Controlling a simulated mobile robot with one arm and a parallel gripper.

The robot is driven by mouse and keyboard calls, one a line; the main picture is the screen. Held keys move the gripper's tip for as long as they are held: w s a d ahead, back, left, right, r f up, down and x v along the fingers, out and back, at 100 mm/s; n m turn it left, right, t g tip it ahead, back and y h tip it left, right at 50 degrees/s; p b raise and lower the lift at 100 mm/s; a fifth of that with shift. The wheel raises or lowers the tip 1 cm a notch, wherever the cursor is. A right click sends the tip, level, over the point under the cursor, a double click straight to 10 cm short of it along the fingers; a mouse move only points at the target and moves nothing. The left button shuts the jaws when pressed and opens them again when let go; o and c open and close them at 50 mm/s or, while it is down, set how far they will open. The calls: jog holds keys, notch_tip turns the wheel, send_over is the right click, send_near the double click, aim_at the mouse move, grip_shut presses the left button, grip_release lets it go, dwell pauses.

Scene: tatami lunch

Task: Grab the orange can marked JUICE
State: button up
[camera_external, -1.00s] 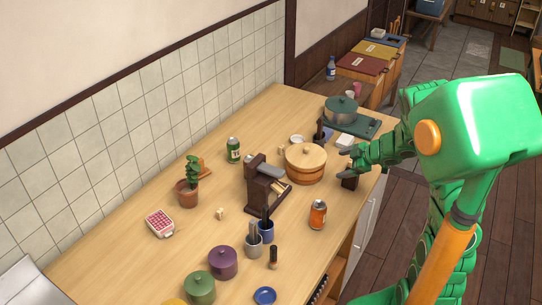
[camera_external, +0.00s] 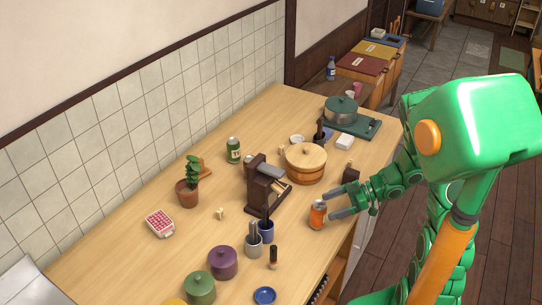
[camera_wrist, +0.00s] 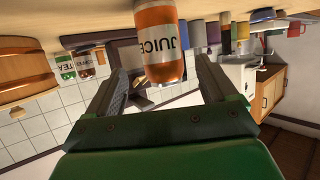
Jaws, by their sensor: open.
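The orange can marked JUICE (camera_external: 317,215) stands upright near the counter's right edge in the external view. In the wrist view the can (camera_wrist: 158,45) appears upside down, with its JUICE label readable. My gripper (camera_external: 339,207) is beside the can, its fingers pointing left toward it. In the wrist view the jaws of my gripper (camera_wrist: 160,88) are open, with one finger on each side of the can in the picture. I cannot tell whether either finger touches it.
A dark wooden holder (camera_external: 262,190) stands left of the can. A round wooden tub (camera_external: 306,167) is behind it, and a dark block (camera_external: 350,175) is near the edge. A blue cup (camera_external: 266,232) and a dark-topped bottle (camera_external: 273,257) stand toward the front. Bare counter lies around the can.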

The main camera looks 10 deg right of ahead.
aim_at(318, 210)
jog(key=shift+x, duration=2.85)
jog(key=shift+s+r, duration=0.1)
jog(key=shift+s, duration=0.05)
jog(key=c, duration=1)
jog(key=shift+c, duration=0.2)
jog(key=shift+r, duration=0.15)
